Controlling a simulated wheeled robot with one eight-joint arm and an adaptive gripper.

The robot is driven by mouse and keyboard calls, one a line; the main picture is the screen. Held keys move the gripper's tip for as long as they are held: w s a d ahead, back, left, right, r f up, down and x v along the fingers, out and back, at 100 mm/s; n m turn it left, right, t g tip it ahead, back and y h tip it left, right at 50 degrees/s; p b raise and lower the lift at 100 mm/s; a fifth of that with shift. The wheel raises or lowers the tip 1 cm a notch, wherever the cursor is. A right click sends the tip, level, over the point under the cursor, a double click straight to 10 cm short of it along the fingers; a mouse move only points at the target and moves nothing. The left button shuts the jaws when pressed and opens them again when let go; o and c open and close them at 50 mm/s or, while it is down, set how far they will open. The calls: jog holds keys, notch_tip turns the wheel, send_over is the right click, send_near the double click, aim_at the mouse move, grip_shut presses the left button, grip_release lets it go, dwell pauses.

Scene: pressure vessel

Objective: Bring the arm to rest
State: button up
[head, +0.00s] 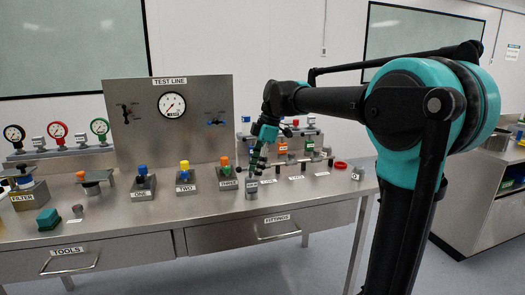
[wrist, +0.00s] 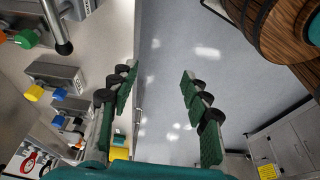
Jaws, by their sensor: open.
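My arm reaches in from the right of the head view, with my gripper (head: 256,150) pointing down over the right part of the steel bench (head: 130,222). It appears beside the valve block marked THREE (head: 228,182), in front of the small fittings. In the wrist view my gripper (wrist: 157,80) has its two green-padded fingers wide apart. Nothing is between them, and bare grey floor (wrist: 165,35) shows through the gap. Whether the gripper touches anything on the bench is hard to tell in the head view; the wrist view shows its fingers clear.
A TEST LINE panel (head: 170,130) with a gauge stands behind the valves. Valve blocks ONE (head: 142,188) and TWO (head: 185,183) are left of the gripper. A FILTER block (head: 25,200) is far left. Another counter (head: 475,190) stands at right, with open floor between.

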jog(key=s+d+f+m+t+h, duration=0.1)
jog(key=s+d+f+m, duration=0.5)
jog(key=f, duration=0.3)
jog(key=s+d+f+m+t+h, duration=0.1)
jog(key=s+d+f+m+t, duration=0.1)
jog(key=s+d+f+m, duration=0.4)
jog(key=s+d+f+m+t+h, duration=0.1)
jog(key=s+d+f+m+t, duration=0.1)
jog(key=s+d+f+m, duration=0.4)
notch_tip(320, 180, down, 6)
jog(key=d+m, duration=0.2)
jog(key=d, duration=0.1)
jog(key=shift+s, duration=0.15)
jog(key=shift+r, duration=0.1)
